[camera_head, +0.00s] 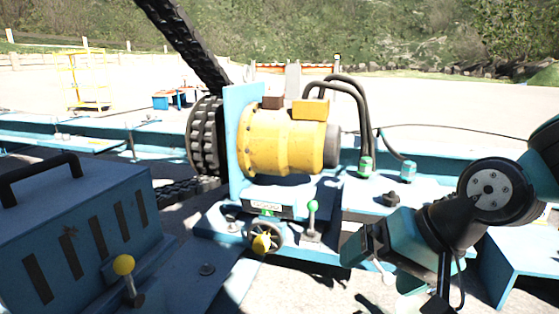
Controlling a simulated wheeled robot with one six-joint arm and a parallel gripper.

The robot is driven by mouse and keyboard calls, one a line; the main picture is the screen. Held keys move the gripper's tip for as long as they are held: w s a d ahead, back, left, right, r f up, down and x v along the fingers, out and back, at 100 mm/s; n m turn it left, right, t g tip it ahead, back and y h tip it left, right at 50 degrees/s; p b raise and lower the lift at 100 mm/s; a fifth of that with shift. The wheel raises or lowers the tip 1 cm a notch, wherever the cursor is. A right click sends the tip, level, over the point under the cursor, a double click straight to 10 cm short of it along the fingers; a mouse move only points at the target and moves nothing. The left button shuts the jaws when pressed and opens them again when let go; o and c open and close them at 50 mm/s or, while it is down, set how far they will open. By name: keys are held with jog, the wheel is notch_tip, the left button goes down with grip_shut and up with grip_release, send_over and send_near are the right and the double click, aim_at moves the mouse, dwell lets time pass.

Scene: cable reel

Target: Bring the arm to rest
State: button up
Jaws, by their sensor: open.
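My arm reaches in from the right edge, bent at a large dark joint. My gripper (354,256) is at its end, low right of centre, pointing down and left. It is open and I see nothing between its jaws. It hangs in front of the blue machine frame, to the right of the green-knobbed lever (312,215). I cannot tell whether it touches anything.
A yellow motor (282,142) stands on the blue frame beside a black chain wheel (206,138). A handwheel with a yellow knob (263,241) is below. A blue box (80,225) and a yellow-knobbed lever (126,272) are at left. Black hoses (362,100) rise behind.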

jog(key=s+r+n+g+h+p, duration=0.2)
jog(key=s+r+n+g+p, duration=0.25)
jog(key=s+r+n, duration=0.65)
notch_tip(320, 180, up, 35)
jog(key=m+p, duration=0.2)
jog(key=p, duration=3.5)
jog(key=shift+s+d+f+m, duration=0.2)
jog(key=shift+s+d+m, duration=0.05)
jog(key=shift+d+m, duration=0.05)
jog(key=shift+t, duration=0.25)
jog(key=shift+c, duration=0.2)
